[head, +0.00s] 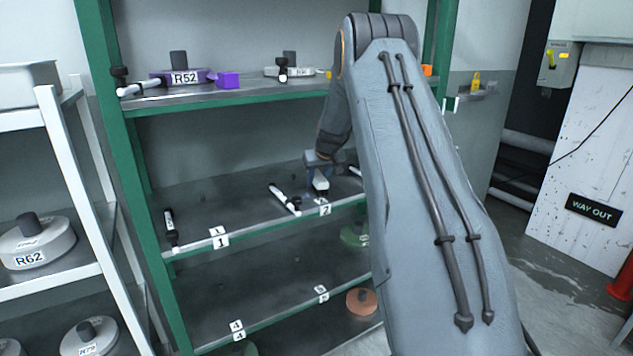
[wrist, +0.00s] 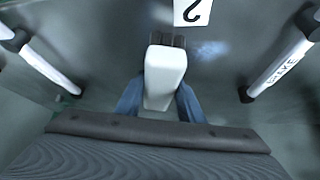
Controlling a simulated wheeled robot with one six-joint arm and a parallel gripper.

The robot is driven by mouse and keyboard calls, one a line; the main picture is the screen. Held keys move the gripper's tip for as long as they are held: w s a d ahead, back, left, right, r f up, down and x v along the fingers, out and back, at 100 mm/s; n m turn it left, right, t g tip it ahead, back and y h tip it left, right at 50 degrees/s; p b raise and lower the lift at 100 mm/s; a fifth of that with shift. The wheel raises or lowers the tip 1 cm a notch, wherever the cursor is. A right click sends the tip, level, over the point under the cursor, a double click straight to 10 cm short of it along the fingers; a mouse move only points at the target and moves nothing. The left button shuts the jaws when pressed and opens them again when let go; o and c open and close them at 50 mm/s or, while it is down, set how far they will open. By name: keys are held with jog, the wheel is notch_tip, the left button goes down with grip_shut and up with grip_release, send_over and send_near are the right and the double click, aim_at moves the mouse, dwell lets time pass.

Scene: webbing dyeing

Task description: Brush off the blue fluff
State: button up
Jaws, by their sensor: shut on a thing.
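My gripper (head: 320,178) is at the middle shelf, by the front edge near the label 2. In the wrist view its two blue fingers (wrist: 160,103) are shut on a white-handled brush (wrist: 164,76) with dark bristles at its far end. The brush also shows as a small white block in the head view (head: 321,184). A faint pale-blue patch of fluff (wrist: 208,47) lies on the grey shelf surface, just right of the bristles and apart from them in the picture. I cannot make out the fluff in the head view.
The green-framed rack (head: 125,150) holds a purple R52 weight (head: 183,77) above. A white rack (head: 75,165) stands at left.

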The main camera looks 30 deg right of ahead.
jog(key=shift+r+p, duration=1.15)
jog(key=shift+r, duration=1.8)
